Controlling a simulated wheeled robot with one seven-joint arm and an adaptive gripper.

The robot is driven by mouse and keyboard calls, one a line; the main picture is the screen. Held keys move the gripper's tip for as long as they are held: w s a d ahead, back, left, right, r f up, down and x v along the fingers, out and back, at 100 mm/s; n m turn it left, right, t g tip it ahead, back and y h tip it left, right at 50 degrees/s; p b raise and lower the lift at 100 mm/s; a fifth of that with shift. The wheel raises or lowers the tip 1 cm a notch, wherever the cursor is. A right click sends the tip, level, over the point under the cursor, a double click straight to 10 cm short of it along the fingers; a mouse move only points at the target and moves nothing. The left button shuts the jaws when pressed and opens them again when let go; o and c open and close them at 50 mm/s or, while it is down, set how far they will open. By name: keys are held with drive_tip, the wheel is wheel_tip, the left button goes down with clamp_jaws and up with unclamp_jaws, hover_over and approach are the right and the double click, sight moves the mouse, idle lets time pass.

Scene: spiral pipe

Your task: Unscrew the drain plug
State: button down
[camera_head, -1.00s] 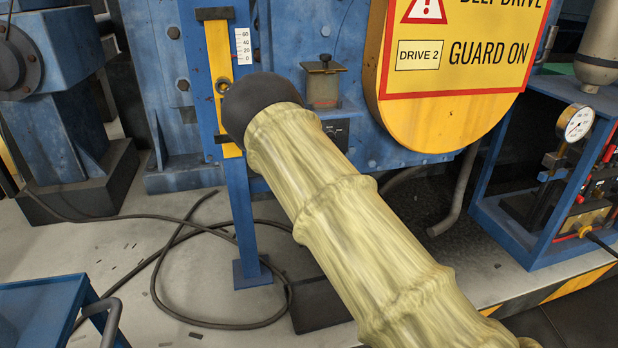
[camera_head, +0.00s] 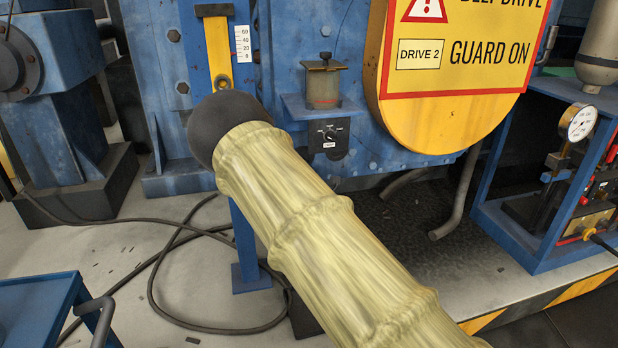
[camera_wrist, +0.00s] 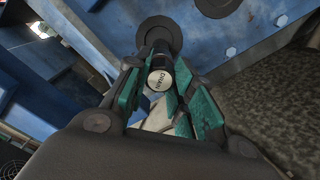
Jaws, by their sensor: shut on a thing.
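The drain plug (camera_wrist: 160,78) shows in the wrist view as a short black cylinder with a silver end face marked DRAIN. It lies between the green-padded fingers of my gripper (camera_wrist: 159,90), which are closed on its sides. Behind the plug is a dark round flange (camera_wrist: 157,31) on the blue machine. I cannot tell from this angle how far the plug sits in or out of it. In the head view my arm, in a yellowish sleeve with a black rounded end, hides my gripper and the plug.
A yellow guard (camera_head: 450,125) and a small control panel (camera_head: 329,138) are to the right. A gauge (camera_head: 578,123) stands on a blue frame. A black cable (camera_head: 152,285) lies on the floor.

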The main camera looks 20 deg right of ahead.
drive_tip(key=n, duration=0.4)
drive_tip(key=shift+n+b, duration=0.3)
drive_tip(key=shift+b, duration=0.1)
drive_tip(key=c, duration=1.4)
unclamp_jaws()
